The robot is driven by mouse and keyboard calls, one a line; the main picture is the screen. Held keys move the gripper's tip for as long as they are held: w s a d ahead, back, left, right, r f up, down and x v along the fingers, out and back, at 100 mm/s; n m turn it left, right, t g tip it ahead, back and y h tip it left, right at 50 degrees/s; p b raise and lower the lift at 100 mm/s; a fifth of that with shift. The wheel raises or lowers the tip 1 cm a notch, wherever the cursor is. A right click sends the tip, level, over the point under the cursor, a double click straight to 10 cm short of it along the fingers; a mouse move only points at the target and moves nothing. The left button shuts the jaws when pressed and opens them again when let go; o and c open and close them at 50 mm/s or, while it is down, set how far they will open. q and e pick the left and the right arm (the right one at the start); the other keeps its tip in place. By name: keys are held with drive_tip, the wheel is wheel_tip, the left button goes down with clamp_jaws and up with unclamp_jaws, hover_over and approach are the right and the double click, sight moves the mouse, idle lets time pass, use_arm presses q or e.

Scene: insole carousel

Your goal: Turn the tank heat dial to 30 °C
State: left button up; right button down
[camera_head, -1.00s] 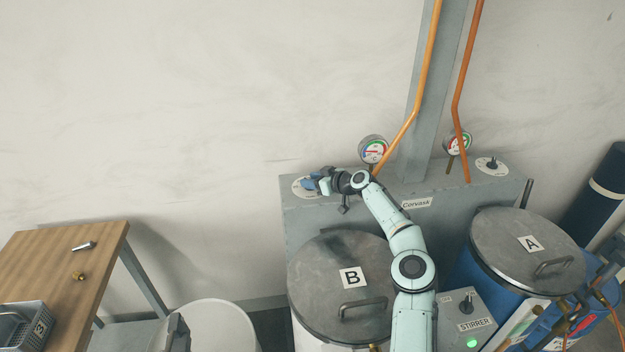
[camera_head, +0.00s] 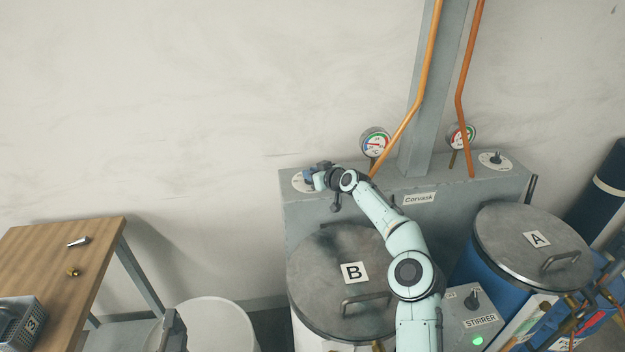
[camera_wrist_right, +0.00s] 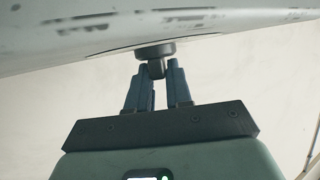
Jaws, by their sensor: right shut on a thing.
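A round white dial plate (camera_head: 299,183) lies on top of the grey Corvask cabinet (camera_head: 300,215), at its left end. My right gripper (camera_head: 312,178) is over this dial and covers its knob and most of its scale in the head view. In the right wrist view, the two blue-grey fingers of my right gripper (camera_wrist_right: 158,72) are shut on a dark knob (camera_wrist_right: 156,66) under a pale surface. The dial's reading cannot be made out. A second dial (camera_head: 495,160) with a dark knob sits at the cabinet's right end.
Two round gauges (camera_head: 375,142) and (camera_head: 463,136) stand behind the cabinet's top, near orange pipes (camera_head: 424,70). Lidded tanks B (camera_head: 325,255) and A (camera_head: 505,225) stand in front. A wooden table (camera_head: 45,260) is at left.

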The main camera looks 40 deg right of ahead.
drive_tip(key=shift+a+f+m+h+b, duration=0.2)
drive_tip(key=shift+m+h+b, duration=0.15)
drive_tip(key=shift+m+h, duration=0.15)
drive_tip(key=shift+a+f+m+h+b, duration=0.1)
drive_tip(key=shift+f+m+h+b, duration=0.15)
drive_tip(key=shift+m+h, duration=0.25)
drive_tip(key=shift+m+g+h+b, duration=0.5)
drive_tip(key=shift+m+g+h, duration=0.1)
drive_tip(key=shift+m+h, duration=0.45)
use_arm(q)
drive_tip(key=s+f, duration=0.1)
drive_tip(key=f, duration=0.1)
drive_tip(key=s+f, duration=0.1)
drive_tip(key=shift+s+f, duration=0.2)
drive_tip(key=shift+f, duration=0.15)
use_arm(e)
drive_tip(key=shift+m+h, duration=0.25)
drive_tip(key=shift+h, duration=0.1)
use_arm(q)
drive_tip(key=shift+s+f+b, duration=0.15)
drive_tip(key=shift+f+b, duration=0.1)
drive_tip(key=shift+b, duration=0.1)
use_arm(e)
drive_tip(key=shift+f+m+g+h, duration=0.1)
drive_tip(key=shift+m+g+h, duration=0.2)
drive_tip(key=shift+m+h, duration=0.1)
drive_tip(key=c, duration=1.1)
unclamp_jaws()
